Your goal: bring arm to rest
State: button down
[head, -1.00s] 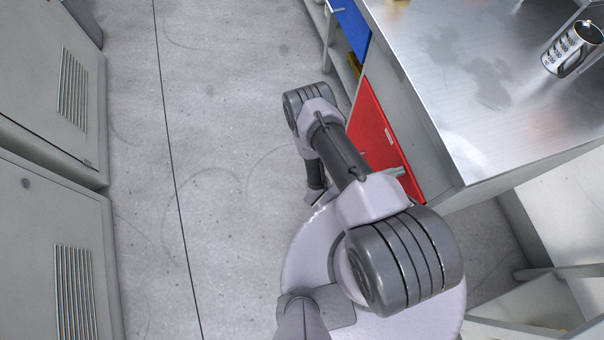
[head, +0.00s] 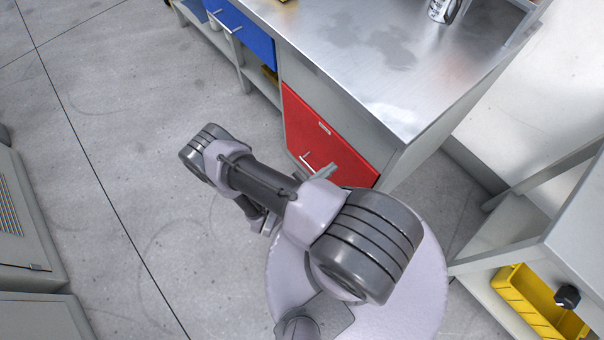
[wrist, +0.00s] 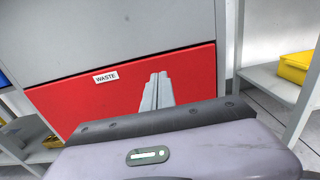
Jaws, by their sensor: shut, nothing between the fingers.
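My arm is folded over my own base in the head view, its elbow out to the left above the floor. My gripper (wrist: 157,91) shows in the wrist view as two light grey fingers pressed together and empty. Behind them is a red drawer front (wrist: 70,102) with a white "WASTE" label. The same red drawer front (head: 312,135) shows in the head view, partly behind my arm. In that view only a small grey part of my gripper shows beside the red drawer, and the gap to it is hard to judge.
A metal-topped workbench (head: 345,65) stands beyond my arm, with a blue drawer (head: 240,32) and a metal can (head: 443,9). A shelf unit with a yellow bin (head: 540,305) stands at the right. Grey cabinets (head: 25,235) stand at the left, with open floor (head: 120,150) between.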

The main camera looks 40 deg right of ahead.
jog(key=a+p, duration=0.1)
jog(key=a, duration=0.7)
jog(key=w+a+r+m+g+y, duration=0.2)
jog(key=r+m+g, duration=0.1)
jog(key=r, duration=0.2)
jog(key=w+a+r+m+g+y, duration=0.2)
jog(key=w+r+m, duration=0.15)
jog(key=r, duration=0.25)
jog(key=s+a+r+m+t+y, duration=0.2)
jog(key=r+m+y, duration=0.3)
jog(key=r, duration=0.7)
jog(key=s+a+r+m+t+y, duration=0.2)
jog(key=a+r+m+t+y, duration=0.2)
jog(key=r, duration=0.8)
jog(key=s+a+r+m+t+y, duration=0.3)
jog(key=r+m+y, duration=0.4)
jog(key=r, duration=0.5)
jog(key=shift+m+t, duration=0.3)
jog(key=shift+m, duration=0.05)
